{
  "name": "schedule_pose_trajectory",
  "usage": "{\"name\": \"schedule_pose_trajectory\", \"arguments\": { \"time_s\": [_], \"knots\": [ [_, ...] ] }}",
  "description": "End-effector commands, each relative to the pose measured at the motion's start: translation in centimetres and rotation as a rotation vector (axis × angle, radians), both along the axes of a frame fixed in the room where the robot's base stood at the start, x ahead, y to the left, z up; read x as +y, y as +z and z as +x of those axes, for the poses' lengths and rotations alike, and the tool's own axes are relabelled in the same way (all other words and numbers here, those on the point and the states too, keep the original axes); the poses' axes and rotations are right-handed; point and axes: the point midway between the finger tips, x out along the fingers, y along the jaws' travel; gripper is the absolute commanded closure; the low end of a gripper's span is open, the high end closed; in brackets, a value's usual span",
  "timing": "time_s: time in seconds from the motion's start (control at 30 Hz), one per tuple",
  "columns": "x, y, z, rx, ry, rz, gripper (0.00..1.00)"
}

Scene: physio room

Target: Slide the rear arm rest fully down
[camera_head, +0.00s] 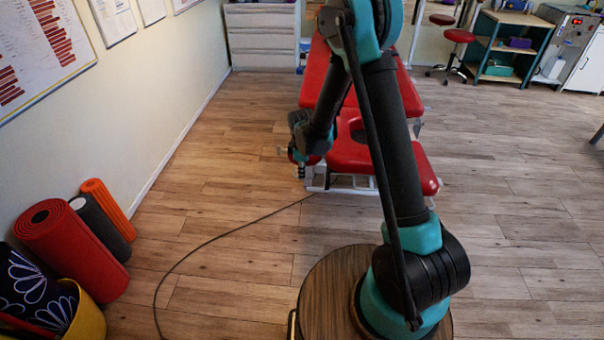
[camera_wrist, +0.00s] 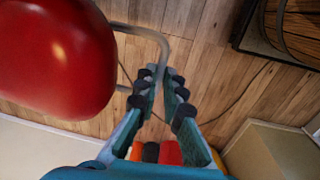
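The treatment table (camera_head: 344,150) has red pads on a white frame, and my arm covers part of it. A rounded red pad (camera_wrist: 55,55) fills the upper left of the wrist view; I take it for the rear arm rest, but cannot be sure. A bent grey metal bar (camera_wrist: 145,31) runs from beside this pad toward my fingertips. My gripper (camera_wrist: 163,77) has its two fingers apart, with the bar's end at or just beyond the tips. Whether they touch is unclear. In the head view my gripper (camera_head: 300,163) is at the table's left side, its fingers hardly visible.
A dark cable (camera_head: 215,240) crosses the floor from the table. Rolled mats (camera_head: 72,245) stand along the left wall, with a yellow basket (camera_head: 88,318) in front. White drawers (camera_head: 262,35) and a red stool (camera_head: 458,36) are behind.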

Motion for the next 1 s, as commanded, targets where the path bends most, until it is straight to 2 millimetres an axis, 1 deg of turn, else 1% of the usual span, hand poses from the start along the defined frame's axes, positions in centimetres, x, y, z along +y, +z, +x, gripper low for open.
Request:
{"name": "schedule_pose_trajectory", "arguments": {
  "time_s": [0.03, 0.17, 0.43, 0.57, 0.67, 0.77, 1.0],
  "knots": [
    [0.1, 0.0, 0.0, 0.000, 0.001, 0.002, 0.87],
    [0.1, 0.0, 0.0, 0.000, 0.000, 0.001, 0.71],
    [0.0, 0.0, 0.0, 0.000, 0.000, 0.001, 0.71],
    [0.0, 0.5, -0.1, 0.000, 0.000, 0.000, 0.71],
    [0.0, 1.6, -0.2, 0.000, 0.000, 0.000, 0.71],
    [0.0, 3.2, -0.4, 0.000, 0.000, 0.000, 0.71],
    [0.0, 7.6, -0.7, 0.000, 0.000, 0.001, 0.71]
  ]
}}
